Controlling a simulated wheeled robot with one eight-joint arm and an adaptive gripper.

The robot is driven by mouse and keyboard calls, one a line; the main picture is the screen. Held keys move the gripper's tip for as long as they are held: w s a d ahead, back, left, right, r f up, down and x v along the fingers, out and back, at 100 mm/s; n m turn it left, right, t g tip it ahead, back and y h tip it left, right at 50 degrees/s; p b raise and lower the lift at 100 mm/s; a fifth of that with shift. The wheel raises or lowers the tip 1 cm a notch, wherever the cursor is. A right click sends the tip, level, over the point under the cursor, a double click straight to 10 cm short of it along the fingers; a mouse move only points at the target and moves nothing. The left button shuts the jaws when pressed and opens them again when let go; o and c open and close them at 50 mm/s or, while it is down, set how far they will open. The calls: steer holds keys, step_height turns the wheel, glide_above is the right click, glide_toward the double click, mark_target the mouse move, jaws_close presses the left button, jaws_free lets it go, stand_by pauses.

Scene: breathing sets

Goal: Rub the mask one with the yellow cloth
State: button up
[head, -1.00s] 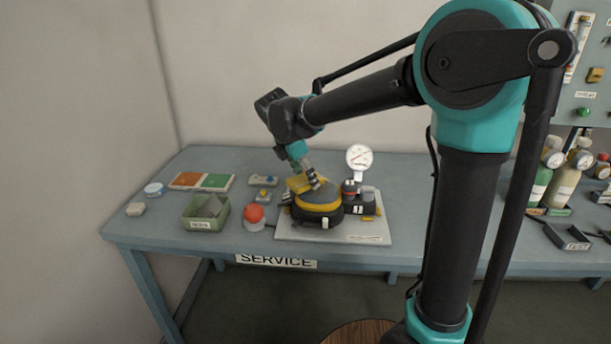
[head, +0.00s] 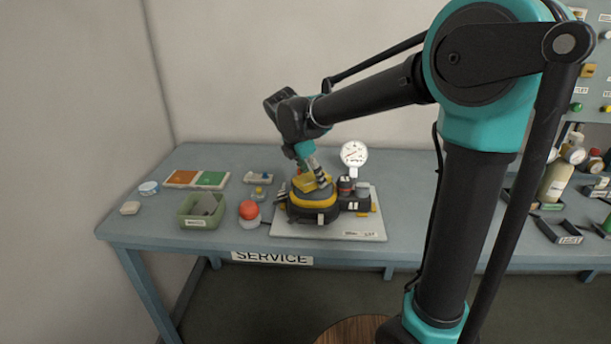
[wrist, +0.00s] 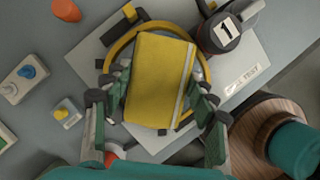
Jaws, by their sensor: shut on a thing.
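My gripper (head: 316,176) is shut on the yellow cloth (wrist: 157,80), a flat, folded-looking pad with a pale strip along one side. In the head view the cloth (head: 307,182) is over the top of a round dark-grey unit with a yellow band (head: 312,201), which I take to be the mask set. The cloth appears to touch its top, though the exact contact is hidden. In the wrist view the unit's yellow rim (wrist: 124,42) shows around the cloth, and the fingers hide its sides. A dark cylinder labelled 1 (wrist: 226,31) is beside it.
The unit stands on a pale plate (head: 290,231) with a dial gauge (head: 354,154) behind. A red-domed button (head: 249,212), a green bin (head: 187,216) and orange and green panels (head: 196,179) lie left. Cylinders (head: 556,182) stand right.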

mark_target(301, 176)
steer(key=shift+s+d+f, duration=0.1)
steer(key=shift+d, duration=1.65)
steer(key=shift+s+d, duration=0.1)
steer(key=shift+d, duration=0.3)
steer(key=shift+c, duration=1.3)
steer(key=shift+a, duration=2.05)
steer(key=shift+w+a, duration=0.2)
steer(key=shift+a, duration=1.7)
steer(key=shift+r, duration=3.05)
steer(key=shift+r, duration=0.1)
